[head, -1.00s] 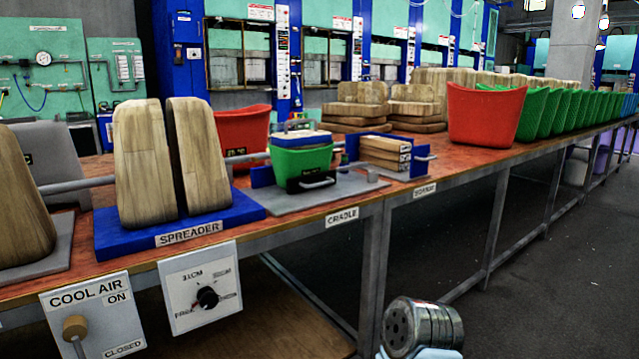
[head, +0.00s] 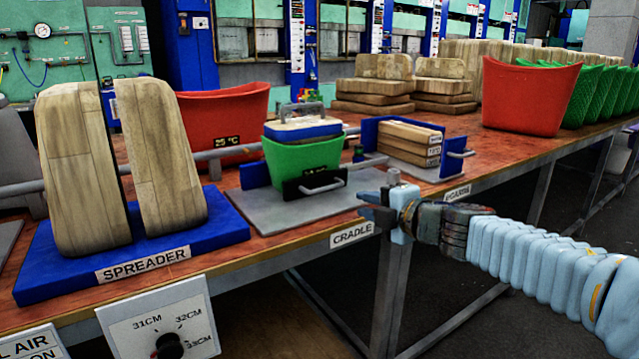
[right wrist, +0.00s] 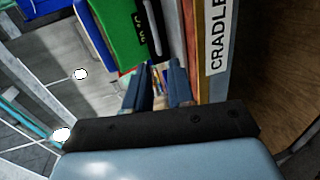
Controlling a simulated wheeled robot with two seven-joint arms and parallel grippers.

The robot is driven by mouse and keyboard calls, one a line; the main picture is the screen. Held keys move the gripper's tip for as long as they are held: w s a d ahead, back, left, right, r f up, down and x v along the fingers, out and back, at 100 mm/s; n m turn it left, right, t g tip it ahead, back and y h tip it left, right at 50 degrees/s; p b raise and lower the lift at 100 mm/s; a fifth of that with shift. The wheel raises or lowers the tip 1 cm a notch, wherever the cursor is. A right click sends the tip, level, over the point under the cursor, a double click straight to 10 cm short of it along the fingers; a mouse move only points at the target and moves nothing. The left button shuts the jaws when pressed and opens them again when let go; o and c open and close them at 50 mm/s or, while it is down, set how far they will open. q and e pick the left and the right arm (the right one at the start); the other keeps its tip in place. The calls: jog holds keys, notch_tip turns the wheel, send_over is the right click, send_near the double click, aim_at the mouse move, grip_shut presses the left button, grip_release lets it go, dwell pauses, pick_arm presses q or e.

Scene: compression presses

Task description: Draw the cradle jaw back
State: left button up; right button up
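The cradle is a grey plate (head: 262,215) on the bench, behind the CRADLE label (head: 352,234). On it a green tub (head: 302,162) sits between a blue block (head: 254,175) and the black jaw (head: 314,186), which has a grey bar handle. A blue and white piece with a handle sits in the tub's top. My right gripper (head: 370,206) is at the bench's front edge, right of the jaw and apart from it. In the right wrist view its two fingers (right wrist: 158,84) are spread with nothing between them; the jaw (right wrist: 146,28) shows beyond. My left gripper is not in view.
The spreader with two wooden forms (head: 160,150) is on the left. Red tubs (head: 225,125) stand behind. The aisle at right is open.

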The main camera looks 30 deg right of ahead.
aim_at(327, 190)
jog(key=b+x, duration=0.1)
jog(key=x, duration=0.3)
jog(key=b+x, duration=0.1)
jog(key=x, duration=0.8)
jog(key=shift+w+d+r+b, duration=0.15)
jog(key=shift+w+r+b, duration=0.1)
jog(key=shift+r+b, duration=0.15)
jog(key=shift+f, duration=0.1)
grip_shut()
